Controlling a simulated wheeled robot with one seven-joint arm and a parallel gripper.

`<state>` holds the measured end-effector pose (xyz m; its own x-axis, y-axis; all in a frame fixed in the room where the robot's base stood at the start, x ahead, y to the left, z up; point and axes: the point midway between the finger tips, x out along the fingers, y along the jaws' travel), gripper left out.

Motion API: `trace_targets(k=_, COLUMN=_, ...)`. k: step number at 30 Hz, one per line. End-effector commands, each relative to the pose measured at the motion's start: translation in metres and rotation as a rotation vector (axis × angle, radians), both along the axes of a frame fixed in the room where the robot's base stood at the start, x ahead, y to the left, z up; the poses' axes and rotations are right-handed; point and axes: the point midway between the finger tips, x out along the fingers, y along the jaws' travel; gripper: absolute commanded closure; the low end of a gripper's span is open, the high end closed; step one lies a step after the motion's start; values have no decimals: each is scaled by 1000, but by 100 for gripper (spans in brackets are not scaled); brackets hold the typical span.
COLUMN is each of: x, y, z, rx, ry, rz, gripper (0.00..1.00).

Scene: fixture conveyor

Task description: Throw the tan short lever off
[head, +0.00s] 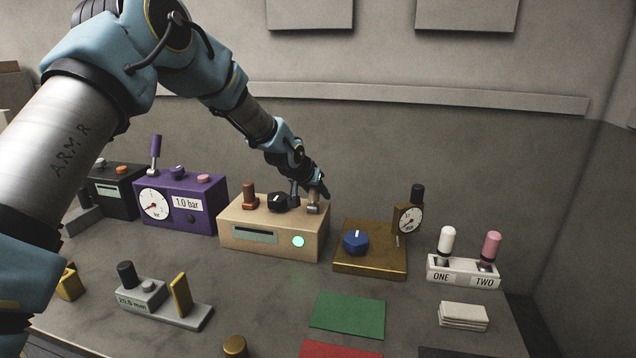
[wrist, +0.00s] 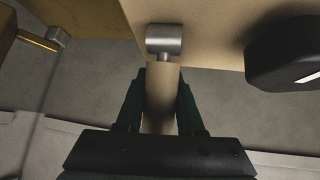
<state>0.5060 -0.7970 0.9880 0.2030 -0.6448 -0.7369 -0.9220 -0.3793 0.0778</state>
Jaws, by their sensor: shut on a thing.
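The tan short lever (head: 314,198) stands at the right end of the top of a tan box (head: 262,240), on a small metal pivot. In the wrist view the tan lever (wrist: 160,95) lies between the dark green fingers of my gripper (wrist: 160,105), below its silver pivot (wrist: 165,40). My gripper (head: 318,190) is shut on the lever, coming from behind the box in the head view. The gripper hides part of the lever's upper end. The box has a lit green lamp (head: 298,242) on its front.
A black knob (head: 279,203) and a brown knob (head: 249,196) stand left of the lever. A brass box (head: 370,258) with a blue knob and gauge is close on the right. A purple gauge box (head: 182,203) stands left. A green mat (head: 348,315) lies in front.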

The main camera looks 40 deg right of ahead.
Motion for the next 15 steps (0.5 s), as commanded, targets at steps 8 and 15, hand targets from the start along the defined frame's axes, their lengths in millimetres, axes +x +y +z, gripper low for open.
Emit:
trace_targets(k=8, x=1, y=-1, z=-2, rx=35, ry=23, rz=-1, gripper=100)
trace_targets(k=15, x=0, y=-1, z=-2, rx=36, ry=24, rz=0, gripper=100)
